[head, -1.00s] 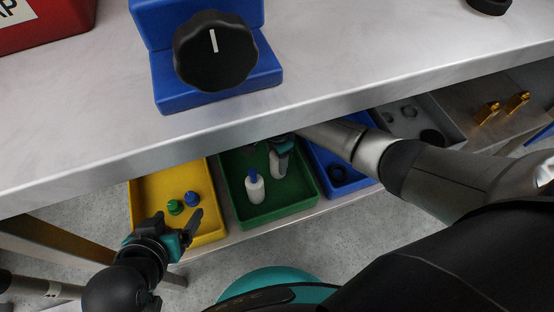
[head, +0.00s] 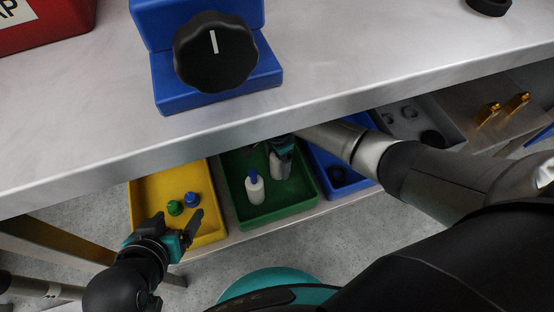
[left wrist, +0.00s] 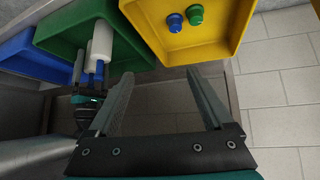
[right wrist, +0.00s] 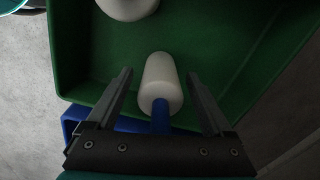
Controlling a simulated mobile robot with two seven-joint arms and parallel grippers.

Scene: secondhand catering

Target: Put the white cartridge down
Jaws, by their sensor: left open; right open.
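Two white cartridges with blue nozzles are in the green tray (head: 240,216) under the table. One white cartridge (head: 255,190) stands apart and its top edge of view body shows in the right wrist view (right wrist: 128,6). The other white cartridge (head: 276,166) is at my right gripper (head: 284,152). In the right wrist view this cartridge (right wrist: 160,80) lies between the two open fingers, with visible gaps on both sides. Its base is hard to see. My left gripper (head: 180,222) is open and empty by the front of the yellow tray (head: 147,212).
The yellow tray holds a green cap (head: 175,208) and a blue cap (head: 192,200). A blue tray (head: 322,160) is right of the green one, then a grey tray (head: 447,122). The metal table (head: 90,120) overhangs the trays and carries a blue block with a black knob (head: 216,52).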

